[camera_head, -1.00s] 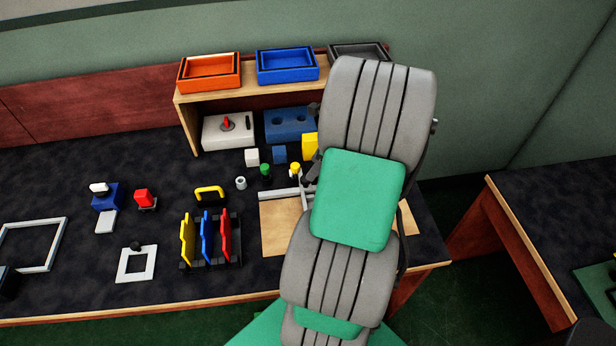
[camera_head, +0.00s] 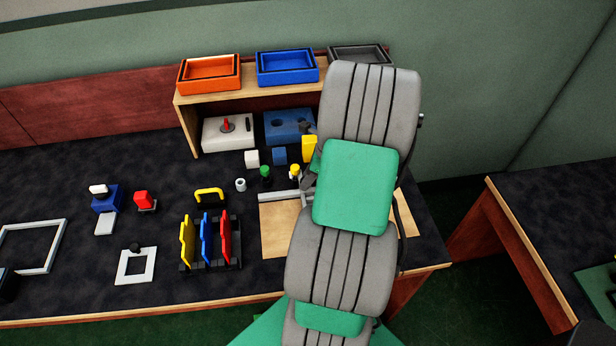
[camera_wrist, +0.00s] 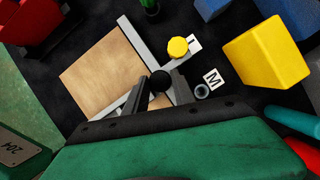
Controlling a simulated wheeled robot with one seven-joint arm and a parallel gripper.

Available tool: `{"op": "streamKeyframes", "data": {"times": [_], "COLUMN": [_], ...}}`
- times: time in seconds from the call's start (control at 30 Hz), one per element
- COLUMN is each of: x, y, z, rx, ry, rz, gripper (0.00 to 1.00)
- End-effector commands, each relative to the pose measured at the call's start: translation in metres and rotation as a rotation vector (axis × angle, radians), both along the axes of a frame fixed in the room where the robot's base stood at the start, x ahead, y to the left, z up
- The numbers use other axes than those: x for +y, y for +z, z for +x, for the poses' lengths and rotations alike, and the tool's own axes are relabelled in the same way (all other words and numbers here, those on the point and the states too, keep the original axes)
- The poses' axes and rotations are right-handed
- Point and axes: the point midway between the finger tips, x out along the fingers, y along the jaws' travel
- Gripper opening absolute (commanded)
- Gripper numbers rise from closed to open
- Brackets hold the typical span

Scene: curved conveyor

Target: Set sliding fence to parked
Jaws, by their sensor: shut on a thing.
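The sliding fence is a grey rail with a crosspiece on a pale wooden board (camera_head: 280,230). In the head view, part of the grey rail (camera_head: 275,196) shows along the board's far edge, and my arm hides much of the rest. In the wrist view, the grey rail (camera_wrist: 143,42) runs along the board (camera_wrist: 100,75), with a crossing bar beneath my fingers. My gripper (camera_wrist: 158,88) is shut on a round black knob (camera_wrist: 160,80) at this bar. The fingers partly hide the knob and bar.
A yellow-topped peg (camera_wrist: 178,47) stands close to the fence, by a white "I" label. A yellow block (camera_wrist: 268,52) is nearby. A coloured-plate rack (camera_head: 210,240) stands left of the board.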

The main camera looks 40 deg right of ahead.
Motion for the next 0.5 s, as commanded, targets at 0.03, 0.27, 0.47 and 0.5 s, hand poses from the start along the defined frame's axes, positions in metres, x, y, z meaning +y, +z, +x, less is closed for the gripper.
{"op": "streamKeyframes", "data": {"times": [0.03, 0.27, 0.47, 0.5], "x": [0.0001, 0.0001, 0.0001, 0.0001], "y": [0.0001, 0.0002, 0.0002, 0.0002], "z": [0.0, 0.0, 0.0, 0.0], "rx": [0.0, 0.0, 0.0, 0.0], "ry": [0.0, 0.0, 0.0, 0.0], "rz": [0.0, 0.0, 0.0, 0.0], "gripper": [0.16, 0.0, 0.0, 0.0]}}
